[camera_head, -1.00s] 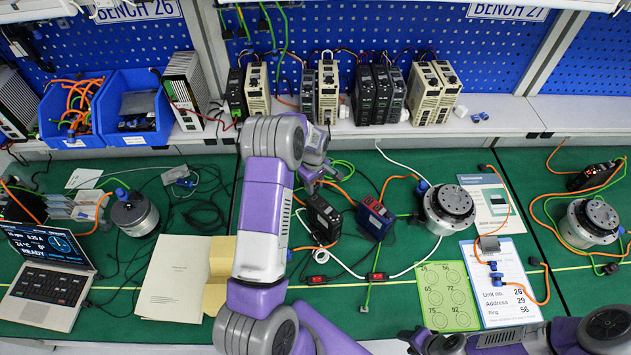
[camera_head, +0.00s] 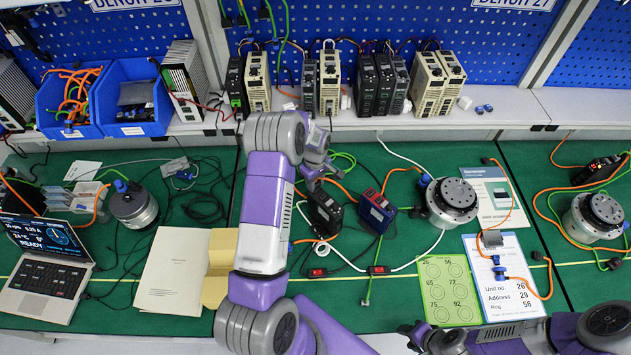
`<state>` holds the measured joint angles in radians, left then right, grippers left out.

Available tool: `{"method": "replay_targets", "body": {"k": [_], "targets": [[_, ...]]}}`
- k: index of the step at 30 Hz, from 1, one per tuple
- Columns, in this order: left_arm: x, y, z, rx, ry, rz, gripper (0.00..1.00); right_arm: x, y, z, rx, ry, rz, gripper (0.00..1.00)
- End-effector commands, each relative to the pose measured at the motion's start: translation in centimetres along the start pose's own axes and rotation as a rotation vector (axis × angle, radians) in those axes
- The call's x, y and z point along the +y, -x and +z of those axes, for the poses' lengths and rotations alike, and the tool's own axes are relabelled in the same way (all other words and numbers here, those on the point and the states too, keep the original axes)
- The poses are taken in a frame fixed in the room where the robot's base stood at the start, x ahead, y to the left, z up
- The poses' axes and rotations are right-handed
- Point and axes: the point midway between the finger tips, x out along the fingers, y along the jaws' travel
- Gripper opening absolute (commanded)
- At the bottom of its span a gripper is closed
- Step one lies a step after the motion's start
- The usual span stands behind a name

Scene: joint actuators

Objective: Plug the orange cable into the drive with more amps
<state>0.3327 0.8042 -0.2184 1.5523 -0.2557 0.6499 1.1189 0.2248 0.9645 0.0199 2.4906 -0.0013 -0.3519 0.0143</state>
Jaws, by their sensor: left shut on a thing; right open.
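Two drives stand on the green bench: a black drive (camera_head: 324,213) and a dark blue drive with a red top (camera_head: 375,211) to its right. An orange cable (camera_head: 343,190) runs from beside my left gripper toward the blue drive; another orange stretch (camera_head: 401,170) arches from the blue drive to a round silver motor (camera_head: 452,201). My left gripper (camera_head: 316,178) is just above and behind the black drive, shut on what looks like the orange cable's end; my arm hides the grip. My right gripper (camera_head: 428,338) is open at the bottom edge. Amp ratings are unreadable.
A green ring card (camera_head: 448,290) and a white sheet (camera_head: 506,303) reading "Unit no. 26, Address 29, Ring 56" lie at right. Blue bins (camera_head: 135,130) and several drives (camera_head: 375,110) stand on the back shelf. A laptop (camera_head: 48,287) and papers (camera_head: 172,270) are at left.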

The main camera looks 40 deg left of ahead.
Motion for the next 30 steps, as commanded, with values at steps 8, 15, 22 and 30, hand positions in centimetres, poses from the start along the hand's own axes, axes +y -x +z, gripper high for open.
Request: {"method": "replay_targets", "body": {"k": [8,15,22,30], "targets": [[-0.01,-0.3,0.02,0.0,0.0,0.0,0.0,0.12,-0.31,-0.02,0.0,0.0,0.0,0.43],[-0.03,-0.83,0.04,0.0,0.001,0.0,0.0,0.33,-0.87,-0.04,0.0,0.0,0.0,0.43],[-0.02,-0.81,0.04,0.0,0.0,0.0,0.0,0.33,-0.87,-0.04,0.0,0.0,0.0,0.43],[-0.02,-0.81,0.05,0.0,0.0,0.0,0.0,0.33,-0.88,-0.04,0.0,0.0,0.0,0.43]]}}
